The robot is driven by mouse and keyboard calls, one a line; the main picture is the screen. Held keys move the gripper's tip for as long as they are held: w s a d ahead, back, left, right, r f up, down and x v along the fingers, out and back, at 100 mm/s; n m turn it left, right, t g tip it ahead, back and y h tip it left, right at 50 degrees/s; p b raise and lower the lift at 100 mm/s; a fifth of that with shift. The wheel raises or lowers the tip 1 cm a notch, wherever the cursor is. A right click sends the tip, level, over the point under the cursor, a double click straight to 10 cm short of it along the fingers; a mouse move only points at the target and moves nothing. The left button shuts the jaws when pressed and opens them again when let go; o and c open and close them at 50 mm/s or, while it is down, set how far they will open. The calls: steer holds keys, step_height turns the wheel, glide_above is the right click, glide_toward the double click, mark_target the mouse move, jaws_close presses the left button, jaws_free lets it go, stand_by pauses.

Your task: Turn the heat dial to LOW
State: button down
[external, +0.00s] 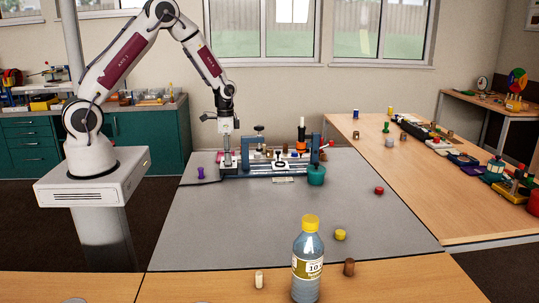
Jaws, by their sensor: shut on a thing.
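A blue-framed apparatus (262,172) stands at the back of the grey table mat, with several small parts on it. My gripper (226,160) points down at the left end of this apparatus. It is shut on a small part there, which the fingers mostly hide. The heat dial and its LOW mark are too small to make out for sure. A teal round piece (316,175) sits at the apparatus's right end.
A purple peg (201,173) stands left of my gripper. A red piece (379,190) and a yellow piece (340,234) lie on the right of the grey mat (270,225). A yellow-capped bottle (307,265) stands at the front. The mat's middle is clear.

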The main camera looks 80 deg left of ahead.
stand_by(0.3)
steer(key=c, duration=2.1)
jaws_free()
steer(key=shift+r, duration=0.1)
step_height(320, 180, up, 12)
steer(key=shift+n, duration=0.3)
